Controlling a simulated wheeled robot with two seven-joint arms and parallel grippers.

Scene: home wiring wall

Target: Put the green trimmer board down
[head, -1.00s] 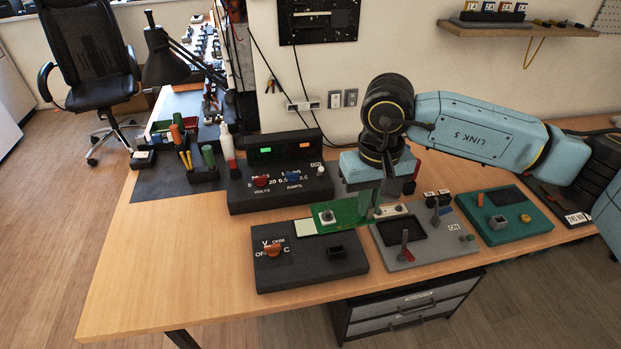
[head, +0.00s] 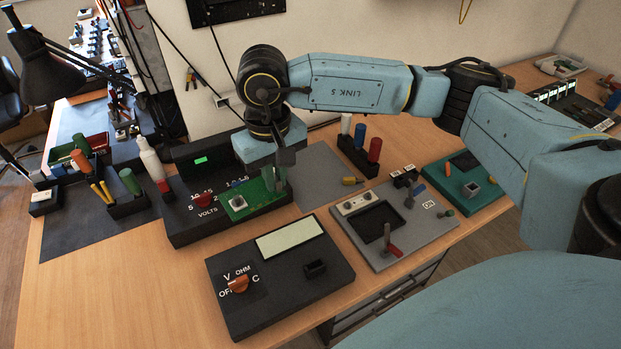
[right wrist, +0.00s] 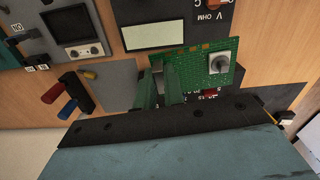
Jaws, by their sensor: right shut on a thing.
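The green trimmer board (head: 246,199) is a small green circuit board with a grey square trimmer knob. My right gripper (head: 277,180) is shut on one end of it and holds it in front of the black power supply box (head: 180,223), hiding part of that box's dials. In the right wrist view, the board (right wrist: 203,74) sticks out to the right from between the fingers of my right gripper (right wrist: 162,88), knob facing the camera. I cannot tell how far the board is above the surface. My left gripper is not in view.
A black meter (head: 300,296) with an orange knob lies in front. A grey panel (head: 433,226) with a red-handled lever and a teal device (head: 478,198) are to the right. Colored screwdrivers stand in a black rack (head: 352,157). A grey mat (head: 318,172) has bare room behind the meter.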

